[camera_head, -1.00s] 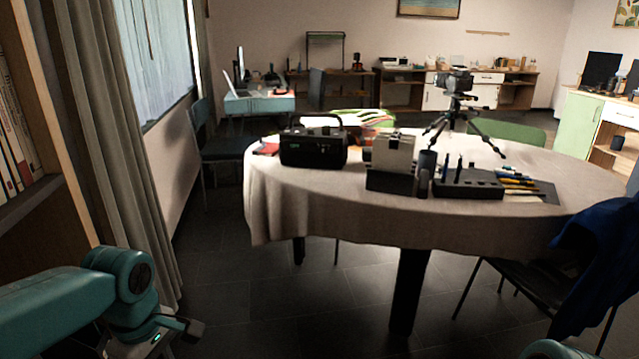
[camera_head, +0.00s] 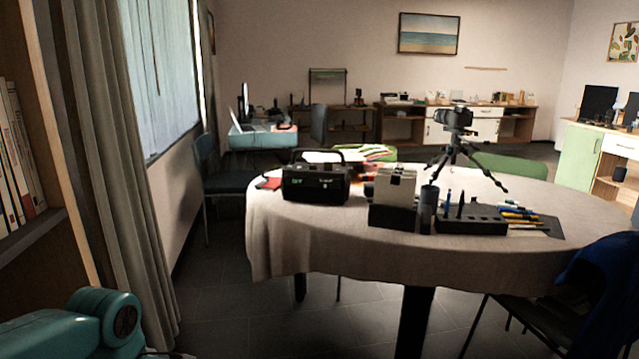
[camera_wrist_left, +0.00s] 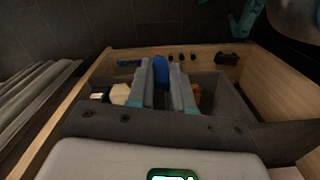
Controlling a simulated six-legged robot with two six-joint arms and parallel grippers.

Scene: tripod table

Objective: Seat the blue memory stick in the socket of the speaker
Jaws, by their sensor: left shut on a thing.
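The speaker (camera_head: 315,184) looks like the black box with a carry handle and a small green display. It stands upright at the left side of the round table (camera_head: 330,235). I cannot make out its socket. In the left wrist view my left gripper (camera_wrist_left: 162,88) is shut on the blue memory stick (camera_wrist_left: 161,70), which shows between the fingertips. In the head view only part of my left arm shows at the lower left, well short of the table. My right gripper is not in view.
On the table are a tripod with a camera (camera_head: 455,140), a dark holder with a pale box (camera_head: 394,190), a dark cylinder and a pen organizer (camera_head: 470,222). A curtain and bookshelf (camera_head: 25,215) stand left. Below my left gripper is a wooden-sided box (camera_wrist_left: 258,82) with small items.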

